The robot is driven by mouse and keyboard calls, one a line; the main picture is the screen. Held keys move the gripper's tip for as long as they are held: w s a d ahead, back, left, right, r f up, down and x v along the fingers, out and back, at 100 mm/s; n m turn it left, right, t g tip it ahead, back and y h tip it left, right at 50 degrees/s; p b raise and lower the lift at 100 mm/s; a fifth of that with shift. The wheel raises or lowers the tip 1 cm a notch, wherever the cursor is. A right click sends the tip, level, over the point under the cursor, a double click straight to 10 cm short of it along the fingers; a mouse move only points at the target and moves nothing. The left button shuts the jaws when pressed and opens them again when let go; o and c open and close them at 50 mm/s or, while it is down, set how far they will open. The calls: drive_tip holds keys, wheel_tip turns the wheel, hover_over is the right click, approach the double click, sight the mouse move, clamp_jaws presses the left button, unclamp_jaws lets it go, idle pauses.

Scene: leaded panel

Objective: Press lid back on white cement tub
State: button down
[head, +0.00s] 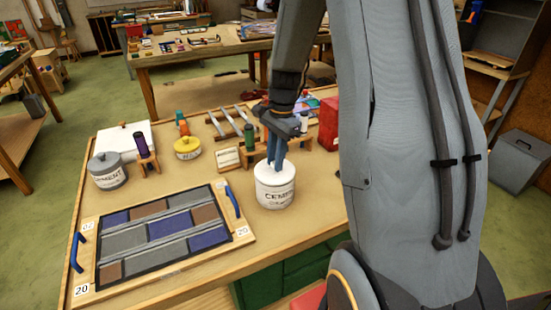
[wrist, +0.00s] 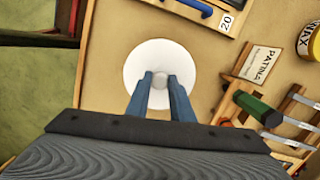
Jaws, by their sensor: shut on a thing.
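The white cement tub (head: 276,194) stands upright near the front edge of the workbench, with its "CEMENT" label facing my head camera. Its white lid (head: 268,170) sits at the top of the tub, and I cannot tell whether it is fully seated. In the wrist view the round lid (wrist: 137,72) is seen from above and hides the tub below it. My gripper (head: 277,160) points down over the lid. In the wrist view its two blue fingers are shut on the lid's small round knob (wrist: 160,80).
The leaded panel (head: 160,238) with blue handles lies left of the tub. A grey cement tub (head: 107,171), a yellow wax tin (head: 187,148), a patina card (head: 228,158) and a red box (head: 329,124) stand around. Bare bench lies left of the white tub.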

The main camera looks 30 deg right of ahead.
drive_tip(key=c, duration=1.5)
unclamp_jaws()
drive_tip(key=shift+o, duration=0.2)
drive_tip(key=shift+f, duration=0.8)
drive_tip(key=shift+r, duration=0.15)
idle(0.5)
drive_tip(key=shift+o, duration=0.4)
drive_tip(key=o, duration=0.6)
drive_tip(key=shift+c, duration=0.2)
drive_tip(key=shift+r, duration=0.1)
